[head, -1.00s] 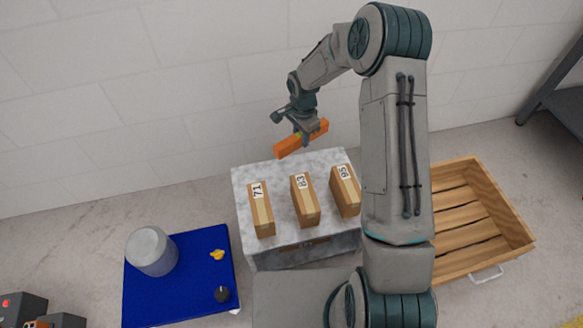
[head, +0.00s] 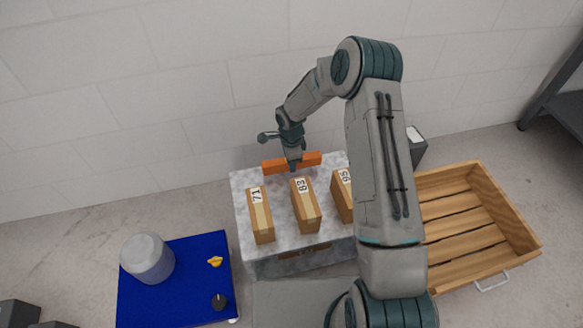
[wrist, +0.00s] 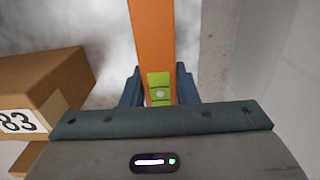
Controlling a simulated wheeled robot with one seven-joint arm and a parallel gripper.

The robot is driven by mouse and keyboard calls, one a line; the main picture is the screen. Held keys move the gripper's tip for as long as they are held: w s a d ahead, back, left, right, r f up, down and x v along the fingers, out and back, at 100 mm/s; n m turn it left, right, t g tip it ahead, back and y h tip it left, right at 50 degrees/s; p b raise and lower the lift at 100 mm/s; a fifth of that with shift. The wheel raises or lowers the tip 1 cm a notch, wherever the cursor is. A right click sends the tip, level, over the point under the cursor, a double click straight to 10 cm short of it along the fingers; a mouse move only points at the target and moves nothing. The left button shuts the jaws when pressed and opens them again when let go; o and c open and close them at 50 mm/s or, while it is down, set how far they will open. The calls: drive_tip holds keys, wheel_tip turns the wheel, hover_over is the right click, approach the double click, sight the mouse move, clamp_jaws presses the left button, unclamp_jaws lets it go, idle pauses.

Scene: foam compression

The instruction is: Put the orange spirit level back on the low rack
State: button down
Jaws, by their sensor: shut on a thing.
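The orange spirit level (head: 273,167) is a long bar, held across the back of the marbled block (head: 240,222), behind the boxes. My gripper (head: 292,165) is shut on its middle. In the wrist view, the orange level (wrist: 152,35) with its green vial runs between my two dark fingers (wrist: 160,90). I cannot tell whether the level touches the block's top or hangs just above it. A dark grey shelf frame (head: 556,104) stands at the right edge; I cannot tell whether it is the low rack.
Three cardboard boxes stand on the block: 71 (head: 260,217), 83 (head: 306,207) and 95 (head: 341,197), partly behind my arm. A blue mat (head: 195,290) with a grey cylinder (head: 147,258) lies left. A wooden crate (head: 505,205) is right. A grey object (head: 418,150) shows behind my arm.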

drive_tip(key=shift+f, duration=1.15)
drive_tip(key=shift+b, duration=0.3)
drive_tip(key=shift+f, duration=0.25)
drive_tip(key=c, duration=1.1)
unclamp_jaws()
drive_tip(key=shift+r, duration=0.1)
